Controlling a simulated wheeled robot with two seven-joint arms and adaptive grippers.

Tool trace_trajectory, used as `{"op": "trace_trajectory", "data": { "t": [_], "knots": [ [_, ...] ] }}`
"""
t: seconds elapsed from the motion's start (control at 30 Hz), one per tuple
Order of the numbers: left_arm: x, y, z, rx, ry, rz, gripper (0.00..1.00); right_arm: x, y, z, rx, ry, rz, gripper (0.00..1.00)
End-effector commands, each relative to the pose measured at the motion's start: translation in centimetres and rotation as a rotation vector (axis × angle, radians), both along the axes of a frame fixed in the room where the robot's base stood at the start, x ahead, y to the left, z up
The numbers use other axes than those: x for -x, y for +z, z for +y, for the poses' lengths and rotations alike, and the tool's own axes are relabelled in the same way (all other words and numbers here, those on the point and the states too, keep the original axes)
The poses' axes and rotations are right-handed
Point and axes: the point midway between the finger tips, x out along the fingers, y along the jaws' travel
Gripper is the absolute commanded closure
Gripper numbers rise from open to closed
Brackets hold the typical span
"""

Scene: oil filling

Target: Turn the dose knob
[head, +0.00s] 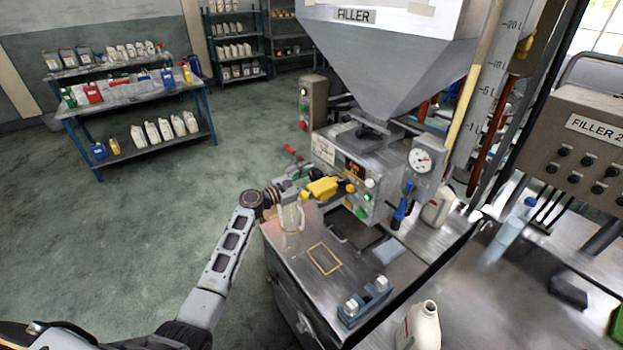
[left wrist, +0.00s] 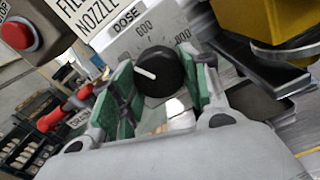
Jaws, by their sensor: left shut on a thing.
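The black dose knob (left wrist: 160,70), with a white pointer line, shows in the left wrist view on a pale dial marked DOSE, with 600 and 800 near it. The pointer slants up and left in that picture. My left gripper (left wrist: 166,82) has its green pads on both sides of the knob and is shut on it. In the head view my left gripper (head: 301,188) is at the front of the filler's panel (head: 343,172), and the knob cannot be made out there. My right gripper is in neither view.
A yellow nozzle part (head: 323,187) is close beside my left gripper. A red-handled part (left wrist: 66,108) lies left of it in the wrist view. The floor at left is clear.

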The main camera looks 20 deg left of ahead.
Motion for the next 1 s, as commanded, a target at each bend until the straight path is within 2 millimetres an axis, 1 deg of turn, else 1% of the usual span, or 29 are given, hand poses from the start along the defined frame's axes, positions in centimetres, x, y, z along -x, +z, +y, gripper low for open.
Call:
{"op": "trace_trajectory", "data": {
  "t": [0.2,0.4,0.63,1.0],
  "knots": [
    [0.08,-0.25,-0.07,0.120,0.001,0.097,0.78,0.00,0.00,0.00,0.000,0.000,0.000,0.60],
    [0.13,-0.26,-0.10,0.199,0.001,0.159,0.78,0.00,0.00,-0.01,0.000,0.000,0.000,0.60],
    [0.16,-0.28,-0.12,0.243,0.001,0.193,0.78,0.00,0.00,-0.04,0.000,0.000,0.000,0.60],
    [0.17,-0.33,-0.14,0.248,0.000,0.199,0.78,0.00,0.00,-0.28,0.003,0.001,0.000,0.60]
  ]
}}
